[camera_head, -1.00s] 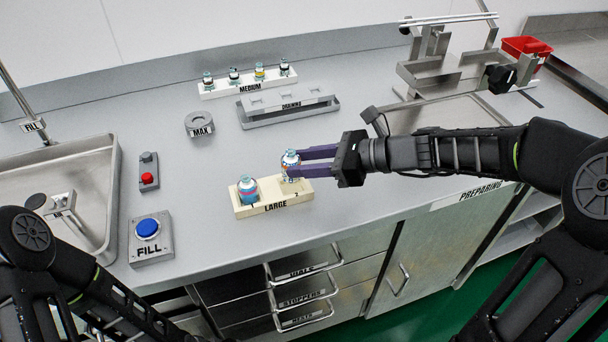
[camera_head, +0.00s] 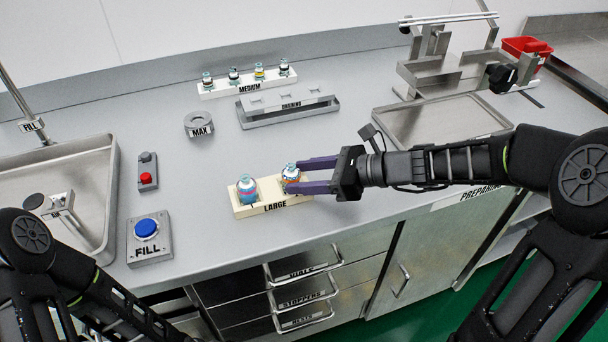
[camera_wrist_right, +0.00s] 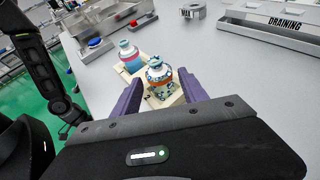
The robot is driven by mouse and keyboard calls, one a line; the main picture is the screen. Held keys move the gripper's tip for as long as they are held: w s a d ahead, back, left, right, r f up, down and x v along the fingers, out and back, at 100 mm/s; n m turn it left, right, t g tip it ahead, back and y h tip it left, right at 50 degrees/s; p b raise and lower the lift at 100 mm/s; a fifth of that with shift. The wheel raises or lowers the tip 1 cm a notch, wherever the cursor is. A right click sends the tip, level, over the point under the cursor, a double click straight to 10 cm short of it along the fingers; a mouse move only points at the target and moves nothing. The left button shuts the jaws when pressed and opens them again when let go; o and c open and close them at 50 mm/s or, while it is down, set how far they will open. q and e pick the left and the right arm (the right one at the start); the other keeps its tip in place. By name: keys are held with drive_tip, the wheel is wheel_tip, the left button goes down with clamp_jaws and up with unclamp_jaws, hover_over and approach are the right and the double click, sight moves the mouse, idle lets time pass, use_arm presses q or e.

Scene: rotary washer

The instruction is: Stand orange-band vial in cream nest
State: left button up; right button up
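The cream nest (camera_head: 272,208), labelled LARGE, lies near the counter's front edge. A white and blue patterned vial with some orange (camera_head: 291,174) stands upright in its right half; it also shows in the right wrist view (camera_wrist_right: 160,76). I take it for the orange-band vial. My right gripper (camera_head: 296,176) reaches in from the right, its purple fingers on either side of this vial. In the right wrist view the fingers (camera_wrist_right: 160,80) are spread, with gaps beside the vial. The vial's base is hidden. My left gripper is out of view.
A pink and teal vial (camera_head: 247,190) stands in the nest's left half. A FILL button box (camera_head: 150,246) and a red-button box (camera_head: 148,172) are to the left. The MEDIUM nest (camera_head: 248,88), DRAINING rack (camera_head: 290,112) and MAX ring (camera_head: 199,125) are behind. Bare counter surrounds the nest.

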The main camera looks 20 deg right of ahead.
drive_tip(key=shift+o, duration=0.4)
drive_tip(key=shift+r, duration=0.1)
drive_tip(key=shift+d+r, duration=0.1)
drive_tip(key=shift+r, duration=0.05)
drive_tip(key=v, duration=1.2)
idle(1.1)
